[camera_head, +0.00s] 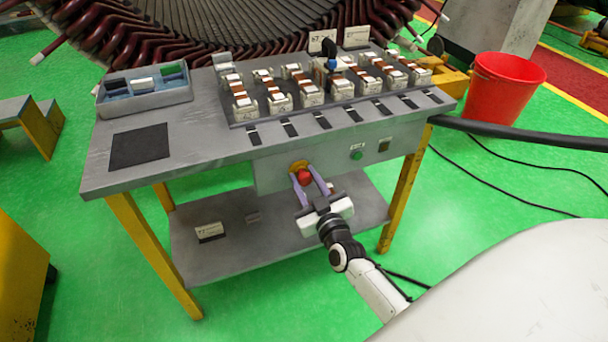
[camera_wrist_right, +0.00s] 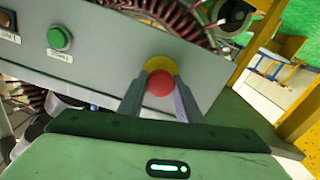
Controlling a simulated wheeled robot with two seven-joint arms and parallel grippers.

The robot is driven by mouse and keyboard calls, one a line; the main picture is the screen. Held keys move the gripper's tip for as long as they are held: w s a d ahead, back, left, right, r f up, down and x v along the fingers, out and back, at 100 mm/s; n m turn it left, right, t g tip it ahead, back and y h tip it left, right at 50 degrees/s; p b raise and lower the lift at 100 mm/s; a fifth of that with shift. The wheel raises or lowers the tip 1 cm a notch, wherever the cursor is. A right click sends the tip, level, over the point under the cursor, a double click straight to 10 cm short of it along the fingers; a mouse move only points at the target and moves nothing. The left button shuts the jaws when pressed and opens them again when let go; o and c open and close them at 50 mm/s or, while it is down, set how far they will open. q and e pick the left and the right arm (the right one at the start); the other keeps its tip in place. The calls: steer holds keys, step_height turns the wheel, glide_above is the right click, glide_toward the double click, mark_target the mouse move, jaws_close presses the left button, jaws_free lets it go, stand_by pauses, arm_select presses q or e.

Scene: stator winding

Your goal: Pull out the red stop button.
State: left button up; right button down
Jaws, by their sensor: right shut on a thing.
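The red stop button (camera_head: 304,177) sits on a yellow backing on the front panel of the grey workbench. It also shows in the right wrist view (camera_wrist_right: 160,84), in front of its yellow disc (camera_wrist_right: 161,66). My right gripper (camera_head: 304,175) reaches up to the panel, with one finger on each side of the red button. In the right wrist view its two fingers (camera_wrist_right: 160,90) are shut on the button. I cannot tell whether the button stands out or is pressed in. My left gripper is not in view.
A green button (camera_head: 356,155) and a dark switch (camera_head: 384,146) are on the same panel, right of the stop button. The workbench top (camera_head: 195,155) carries several white parts and a tray (camera_head: 145,91). A lower shelf (camera_head: 285,240) runs below the panel. A red bucket (camera_head: 503,88) stands right.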

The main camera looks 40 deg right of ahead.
steer(key=shift+f, duration=0.1)
steer(key=c, duration=1.3)
jaws_free()
steer(key=shift+s, duration=0.1)
steer(key=shift+s, duration=0.1)
steer(key=v, duration=1)
steer(key=shift+s, duration=0.1)
steer(key=s+a+f+g+y, duration=0.2)
steer(key=s+a+f+g, duration=0.1)
steer(key=s+a+f, duration=0.1)
steer(key=s+a+f+n+g+y, duration=0.1)
steer(key=s+a+f+g+y, duration=0.1)
steer(key=s+a+f, duration=0.3)
steer(key=s+a+f+n+g+y, duration=0.1)
steer(key=s+a+f+g+y, duration=0.1)
steer(key=s+a+f+g, duration=0.2)
steer(key=shift+s+a+f+y, duration=0.15)
steer(key=shift+s+a, duration=0.35)
steer(key=shift+s, duration=0.3)
steer(key=shift+s+a+f+y, duration=0.1)
steer(key=shift+s+a+f, duration=0.1)
steer(key=shift+s+a, duration=0.45)
steer(key=shift+s+a+f+y, duration=0.15)
steer(key=shift+s+a, duration=0.2)
steer(key=shift+s, duration=0.6)
